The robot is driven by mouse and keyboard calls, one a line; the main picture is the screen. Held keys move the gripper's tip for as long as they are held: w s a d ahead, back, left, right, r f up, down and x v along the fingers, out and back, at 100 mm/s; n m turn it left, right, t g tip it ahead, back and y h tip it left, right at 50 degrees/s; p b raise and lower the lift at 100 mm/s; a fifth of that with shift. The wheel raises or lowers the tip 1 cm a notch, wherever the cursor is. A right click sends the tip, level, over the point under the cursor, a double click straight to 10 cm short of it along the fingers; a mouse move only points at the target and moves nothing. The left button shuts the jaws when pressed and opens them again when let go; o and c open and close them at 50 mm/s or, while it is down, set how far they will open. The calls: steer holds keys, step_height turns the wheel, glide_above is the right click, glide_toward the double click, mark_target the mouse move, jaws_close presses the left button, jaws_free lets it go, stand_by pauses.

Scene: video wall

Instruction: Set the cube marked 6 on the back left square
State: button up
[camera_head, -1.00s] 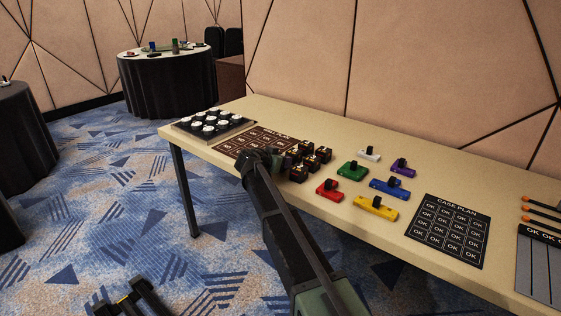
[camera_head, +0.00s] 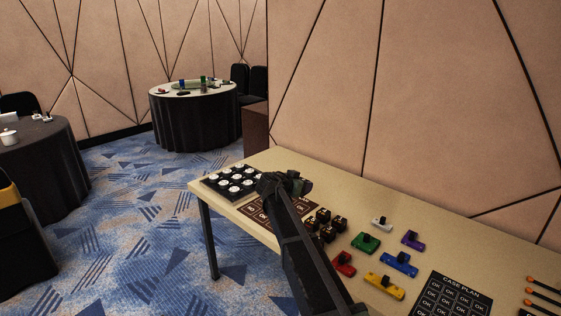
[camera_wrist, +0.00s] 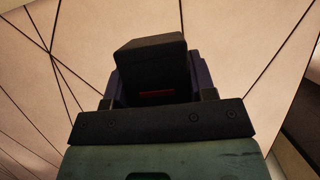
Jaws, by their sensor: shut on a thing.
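My gripper (camera_head: 304,186) is raised above the back part of the table and shut on a dark cube. The cube (camera_wrist: 152,60) sits between the fingers in the wrist view, dark with a red strip low on it. Its mark cannot be read. The brown mat with marked squares (camera_head: 252,214) lies on the table below; my arm and gripper hide part of it, so the back left square is not clear. Several dark cubes with light marks (camera_head: 324,234) stand at the mat's right side; their numbers are too small to read.
A black tray of white round pieces (camera_head: 232,182) is left of the mat. Coloured blocks, green (camera_head: 365,242), blue (camera_head: 400,264) and yellow (camera_head: 384,285) among them, lie to the right. A dark case plan card (camera_head: 452,305) is further right. The wall (camera_head: 420,120) stands behind the table.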

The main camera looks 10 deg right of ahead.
step_height(320, 180, up, 5)
steer(key=p, duration=0.2)
steer(key=shift+f+p, duration=0.2)
steer(key=shift+p, duration=0.15)
steer(key=shift+f+b, duration=0.35)
stand_by(1.6)
step_height(320, 180, down, 26)
steer(key=b, duration=2.6)
steer(key=shift+r, duration=0.25)
steer(key=shift+f, duration=0.2)
steer(key=o, duration=0.9)
